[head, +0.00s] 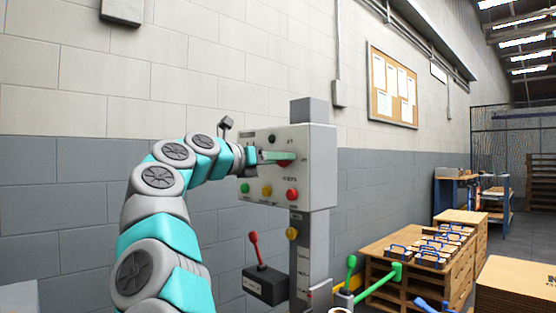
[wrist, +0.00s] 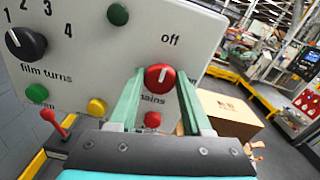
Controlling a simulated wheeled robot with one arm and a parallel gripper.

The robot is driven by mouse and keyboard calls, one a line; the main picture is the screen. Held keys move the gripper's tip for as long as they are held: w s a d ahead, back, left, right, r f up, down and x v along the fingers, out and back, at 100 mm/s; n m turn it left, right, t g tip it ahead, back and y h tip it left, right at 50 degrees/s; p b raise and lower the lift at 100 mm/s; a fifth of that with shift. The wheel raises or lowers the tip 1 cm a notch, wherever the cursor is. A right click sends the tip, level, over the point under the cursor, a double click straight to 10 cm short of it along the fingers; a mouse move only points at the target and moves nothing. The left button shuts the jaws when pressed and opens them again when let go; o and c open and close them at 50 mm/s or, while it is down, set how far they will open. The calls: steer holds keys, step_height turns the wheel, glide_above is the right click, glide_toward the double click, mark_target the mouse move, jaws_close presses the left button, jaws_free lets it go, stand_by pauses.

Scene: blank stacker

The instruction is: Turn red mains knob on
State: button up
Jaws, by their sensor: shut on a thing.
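The red mains knob (wrist: 159,77) is on the pale control panel (wrist: 75,62) in the wrist view, between the two green fingers of my gripper (wrist: 160,80). The fingers are shut on it, one on each side. Its white pointer mark is turned up, towards the printed word "off" above it. The label "mains" is below the knob, partly covered by a finger. In the head view my gripper (head: 274,157) reaches the front of the panel (head: 318,165) from the left. The red knob (head: 285,162) shows only partly behind the fingers.
A black film turns knob (wrist: 25,43), a green button (wrist: 118,14), a yellow button (wrist: 97,107) and a red button (wrist: 153,120) are close by. A red lever (head: 255,246) stands below. A pallet stack with blue-handled trays (head: 425,252) is to the right.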

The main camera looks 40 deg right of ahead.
jaws_close()
steer(key=shift+m, duration=0.3)
steer(key=shift+s+f+m+p, duration=0.1)
steer(key=shift+m+p, duration=0.1)
steer(key=shift+m, duration=4.1)
steer(key=shift+s+f+m+p, duration=0.1)
steer(key=shift+m+p, duration=0.05)
steer(key=shift+m, duration=4.15)
